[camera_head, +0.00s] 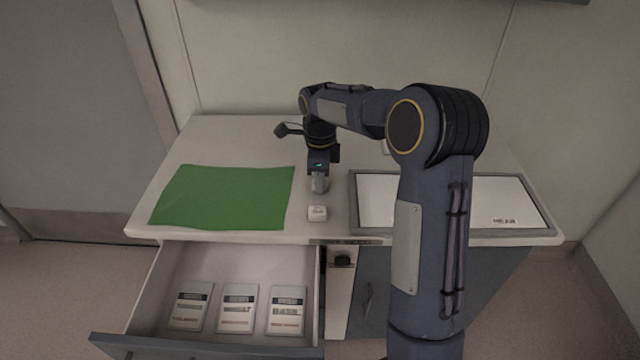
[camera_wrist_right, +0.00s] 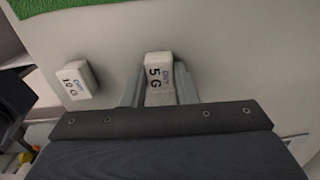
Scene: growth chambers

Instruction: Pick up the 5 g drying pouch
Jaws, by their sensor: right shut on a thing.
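My right gripper (camera_head: 319,186) points down at the worktop between the green mat and the framed white panel. In the right wrist view its two fingers (camera_wrist_right: 160,92) are shut on the 5 g drying pouch (camera_wrist_right: 159,72), a small pale block marked "5 G". The fingers hide its sides, and I cannot tell whether it is clear of the worktop. A similar pouch marked "10 G" (camera_wrist_right: 77,81) lies apart from the fingers; in the head view this white pouch (camera_head: 317,213) is just in front of the gripper. My left gripper is out of view.
The green mat (camera_head: 222,198) lies on the worktop (camera_head: 240,135) at left. The framed white panel (camera_head: 376,201) is at right, partly behind my arm. Below, an open drawer (camera_head: 170,272) holds three labelled packets (camera_head: 238,308). A wall stands behind.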

